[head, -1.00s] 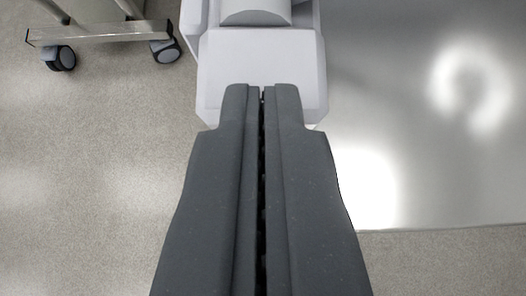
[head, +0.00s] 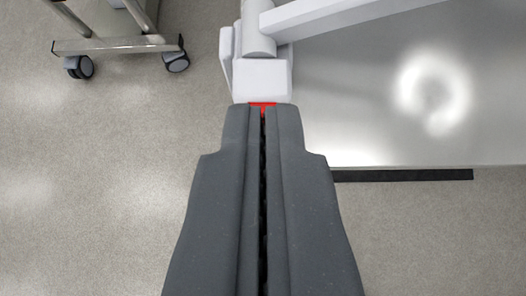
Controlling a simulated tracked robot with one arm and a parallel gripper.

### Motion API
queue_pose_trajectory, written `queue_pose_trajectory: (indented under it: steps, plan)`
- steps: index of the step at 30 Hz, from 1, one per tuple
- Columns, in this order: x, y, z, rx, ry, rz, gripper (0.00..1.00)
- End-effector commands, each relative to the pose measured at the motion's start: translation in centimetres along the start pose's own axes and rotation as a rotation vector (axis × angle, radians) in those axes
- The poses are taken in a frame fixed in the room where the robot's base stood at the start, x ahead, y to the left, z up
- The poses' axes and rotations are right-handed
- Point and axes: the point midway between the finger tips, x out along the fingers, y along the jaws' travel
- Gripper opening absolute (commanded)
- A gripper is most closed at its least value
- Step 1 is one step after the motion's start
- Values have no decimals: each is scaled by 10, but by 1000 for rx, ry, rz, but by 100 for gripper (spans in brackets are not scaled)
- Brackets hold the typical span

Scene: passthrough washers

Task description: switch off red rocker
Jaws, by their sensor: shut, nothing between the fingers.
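My gripper (head: 263,108) is shut and empty, its two dark grey fingers together and pointing up the picture. A small patch of red (head: 262,104) shows just at and between the fingertips, below a white block. It may be the red rocker; most of it is hidden behind the fingers, so its position cannot be told. I cannot tell whether the fingertips touch it.
A white block with an arm-like bar (head: 340,14) is beyond the fingertips. A shiny metal surface (head: 350,110) lies to the right, with a black strip (head: 400,175) along its near edge. A wheeled trolley (head: 118,45) stands at upper left. Speckled floor (head: 100,180) is clear at left.

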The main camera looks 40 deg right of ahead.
Motion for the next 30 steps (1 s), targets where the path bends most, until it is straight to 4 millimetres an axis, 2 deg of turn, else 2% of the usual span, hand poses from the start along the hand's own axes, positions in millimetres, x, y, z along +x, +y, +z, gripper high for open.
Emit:
queue_pose_trajectory:
  steps: [7, 19, 30]
  plan:
    - [-1, 1, -3, 3, -20, 4, 0]
    - [-5, 0, -7, 2, -204, 0, 0]
    - [-3, 1, -4, 4, -216, 0, 0]
